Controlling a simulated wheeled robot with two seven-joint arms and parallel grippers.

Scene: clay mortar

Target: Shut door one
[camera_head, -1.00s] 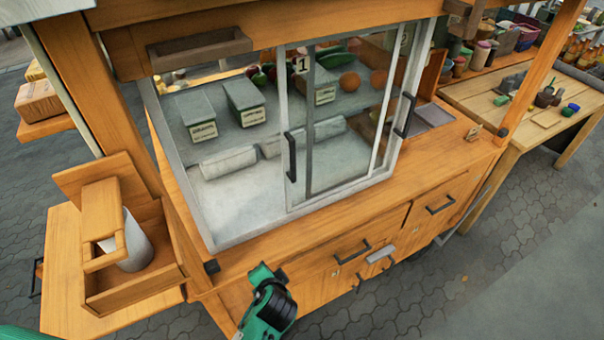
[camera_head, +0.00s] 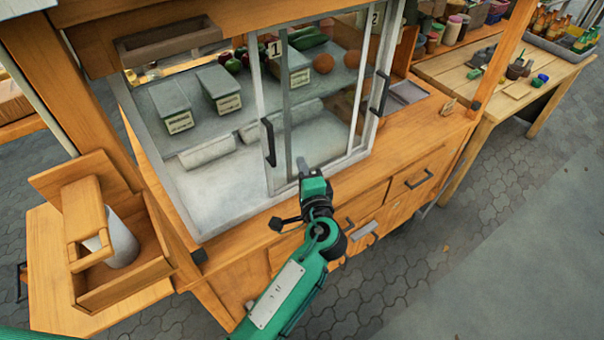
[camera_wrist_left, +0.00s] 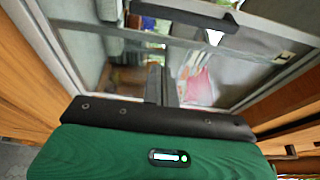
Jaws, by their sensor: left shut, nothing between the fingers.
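Door one (camera_head: 262,92) is a sliding glass door with a pale frame and a "1" label, on the front of the glass case. It stands slid to the right, over door two's side, and the left part of the case front is open. Its black vertical handle (camera_head: 268,142) is on its left edge. My left gripper (camera_head: 304,168) is shut and empty, in front of the door's lower part, right of and below the handle. In the left wrist view the shut fingers (camera_wrist_left: 160,86) point at the glass, and a black handle (camera_wrist_left: 185,15) shows at the top. My right gripper is not in view.
Door two's label (camera_head: 375,18) and black handle (camera_head: 379,92) are at the right of the case. A wooden counter ledge (camera_head: 235,222) runs below, with drawers (camera_head: 360,208). A wooden box with a white cylinder (camera_head: 120,240) stands at left. Bins and vegetables are inside.

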